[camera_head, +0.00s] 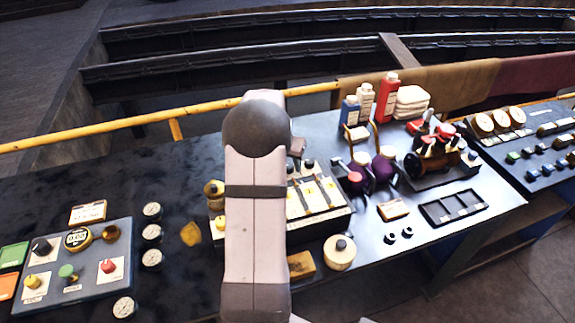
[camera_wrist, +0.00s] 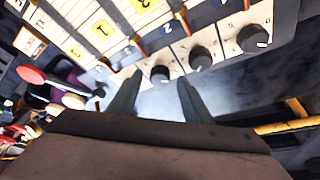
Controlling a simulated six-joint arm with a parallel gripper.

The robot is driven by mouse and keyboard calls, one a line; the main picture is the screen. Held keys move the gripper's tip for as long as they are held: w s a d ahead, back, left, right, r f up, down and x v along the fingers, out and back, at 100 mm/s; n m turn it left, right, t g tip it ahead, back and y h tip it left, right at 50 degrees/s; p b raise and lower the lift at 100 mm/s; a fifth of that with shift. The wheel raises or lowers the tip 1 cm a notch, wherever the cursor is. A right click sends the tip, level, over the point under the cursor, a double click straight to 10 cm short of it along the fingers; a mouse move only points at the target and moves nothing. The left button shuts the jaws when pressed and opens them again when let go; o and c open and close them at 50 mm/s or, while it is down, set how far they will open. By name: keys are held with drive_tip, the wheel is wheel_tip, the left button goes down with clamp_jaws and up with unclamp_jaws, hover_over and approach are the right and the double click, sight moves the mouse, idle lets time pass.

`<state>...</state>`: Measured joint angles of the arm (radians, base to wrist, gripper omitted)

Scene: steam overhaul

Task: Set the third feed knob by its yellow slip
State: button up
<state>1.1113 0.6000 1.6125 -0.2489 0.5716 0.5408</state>
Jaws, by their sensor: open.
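The feed panel (camera_head: 318,212) is a pale-topped box in the middle of the bench, partly hidden by my arm in the head view. In the wrist view three dark round knobs stand in a row: one at left (camera_wrist: 160,73), a middle one (camera_wrist: 200,58) and one at right (camera_wrist: 254,38). Each has a small white mark. Yellow slips lie on the pale strips beyond them, one reading 1 (camera_wrist: 103,29) and another (camera_wrist: 144,4) partly cut off. My gripper (camera_wrist: 158,82) is open and empty. The left knob appears between its fingertips; I cannot tell the depth or any contact.
A control box (camera_head: 120,285) with coloured knobs is at left. A round cream pot (camera_head: 339,253) stands in front. A yellow rail (camera_head: 110,128) runs behind the bench.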

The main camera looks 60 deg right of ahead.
drive_tip(key=b+v, duration=0.2)
drive_tip(key=v, duration=0.4)
drive_tip(key=shift+a+r, duration=0.1)
drive_tip(key=w+a+r+n+t+y+p, duration=0.1)
drive_tip(key=w+a+n+p, duration=0.3)
drive_tip(key=a, duration=0.9)
drive_tip(key=w+a+r+n+y+p, duration=0.15)
drive_tip(key=w+a+n, duration=0.4)
drive_tip(key=a, duration=0.75)
drive_tip(key=s+a+n+y+p, duration=0.1)
drive_tip(key=s+a+n+p, duration=0.1)
drive_tip(key=a, duration=0.9)
drive_tip(key=s+a+n+g+y+p, duration=0.1)
drive_tip(key=s+a+n, duration=0.4)
drive_tip(key=a, duration=0.6)
drive_tip(key=shift+s+a+f+p, duration=0.25)
drive_tip(key=shift+s+p, duration=0.4)
drive_tip(key=shift+s, duration=0.25)
